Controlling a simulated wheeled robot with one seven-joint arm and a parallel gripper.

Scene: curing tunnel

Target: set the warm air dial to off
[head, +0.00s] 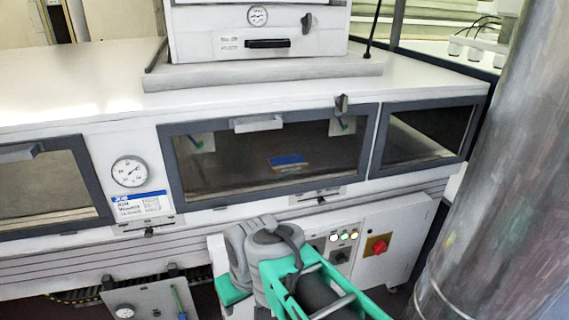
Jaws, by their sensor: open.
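A white control cabinet (395,232) stands low in front of the tunnel in the head view. Its front bears a dark rotary knob (341,257) below a row of small lit lamps (344,236), and a red rotary switch (378,245) on a yellow plate to the right. No label that I can read tells which of them is the warm air dial, and I cannot read a setting. My green and grey arm covers the left part of this cabinet. My gripper is not visible.
The long white tunnel (90,75) has dark-framed windows (270,155) and a round gauge (130,171). A lower panel (145,302) with another gauge stands at bottom left. A thick metal column (490,180) fills the right side, close to the camera.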

